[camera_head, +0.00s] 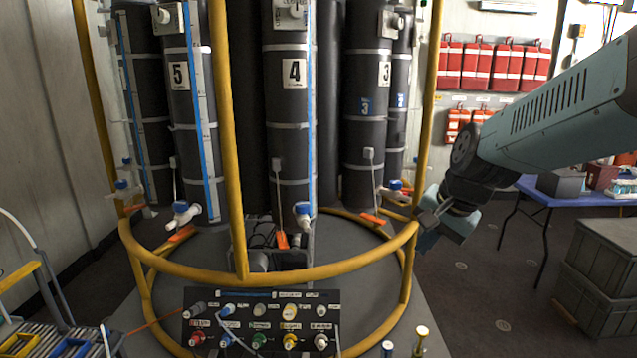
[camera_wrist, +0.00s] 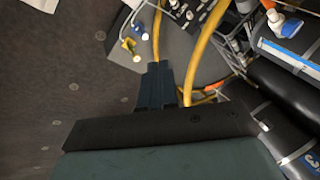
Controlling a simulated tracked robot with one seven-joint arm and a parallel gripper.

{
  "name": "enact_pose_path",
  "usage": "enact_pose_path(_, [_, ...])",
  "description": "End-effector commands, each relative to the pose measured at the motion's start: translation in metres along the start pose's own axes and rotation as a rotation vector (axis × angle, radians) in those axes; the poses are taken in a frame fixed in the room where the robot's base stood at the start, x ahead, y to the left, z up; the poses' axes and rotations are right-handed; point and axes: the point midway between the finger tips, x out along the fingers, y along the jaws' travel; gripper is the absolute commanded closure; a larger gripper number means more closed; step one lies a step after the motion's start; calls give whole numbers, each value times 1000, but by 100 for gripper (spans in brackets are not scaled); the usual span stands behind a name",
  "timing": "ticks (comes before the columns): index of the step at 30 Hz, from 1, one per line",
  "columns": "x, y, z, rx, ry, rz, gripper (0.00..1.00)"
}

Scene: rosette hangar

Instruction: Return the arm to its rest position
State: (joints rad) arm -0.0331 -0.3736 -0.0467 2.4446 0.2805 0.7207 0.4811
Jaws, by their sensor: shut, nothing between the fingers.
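My gripper (camera_head: 432,222) is at the right of the head view, at the end of my pale teal arm. It is shut and empty, and points down and to the left, near the outside of the yellow rail. In the wrist view my gripper (camera_wrist: 159,68) shows as a dark blue pair of fingers held together, with the yellow rail behind them. Nothing is held between the fingers.
A round yellow rail (camera_head: 290,275) encloses several black numbered cylinders (camera_head: 294,110). A valve panel (camera_head: 262,322) stands at its front. A blue table (camera_head: 575,192) and grey crates (camera_head: 606,262) stand at right. Open floor lies between the rail and crates.

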Motion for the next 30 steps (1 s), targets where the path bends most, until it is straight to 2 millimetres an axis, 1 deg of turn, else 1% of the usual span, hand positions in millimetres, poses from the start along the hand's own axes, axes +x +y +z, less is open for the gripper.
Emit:
enact_pose_path(1, [-13,4,5,-66,20,0,100])
enact_pose_path(6, [-47,22,22,-309,79,31,100])
enact_pose_path(12, [-80,45,40,-558,144,89,100])
enact_pose_path(15, [-90,53,46,-642,167,117,100])
enact_pose_path(21, [-99,62,52,-717,184,145,100])
enact_pose_path(30, [-99,62,52,-721,184,146,100])
